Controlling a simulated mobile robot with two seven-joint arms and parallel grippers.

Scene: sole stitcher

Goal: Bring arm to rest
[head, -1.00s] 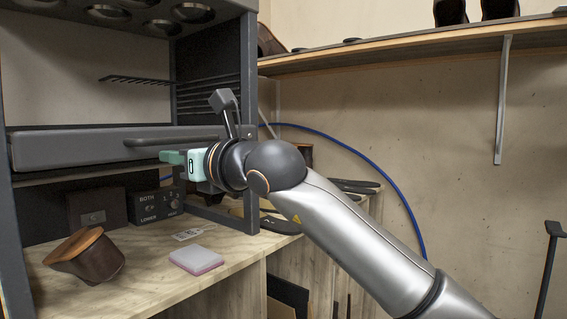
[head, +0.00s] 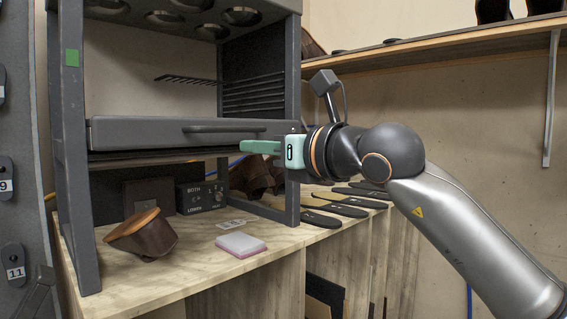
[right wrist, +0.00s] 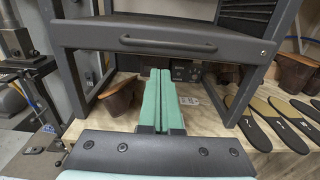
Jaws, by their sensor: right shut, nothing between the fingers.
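My right gripper (head: 262,147) shows in the head view, its green fingers pointing left in front of the grey drawer (head: 165,133) of the dark rack. It is shut and empty. In the right wrist view its two fingers (right wrist: 160,95) lie side by side, pointing at the rack below the drawer handle. My right arm (head: 450,225) comes in from the lower right. My left gripper is not in view.
A brown shoe piece (head: 150,240) lies tilted on the wooden bench (head: 120,290), with a white-pink block (head: 240,243) beside it. A control box (head: 200,197) stands behind. Several dark soles (head: 335,207) lie at the right. A shelf (head: 440,50) runs along the wall.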

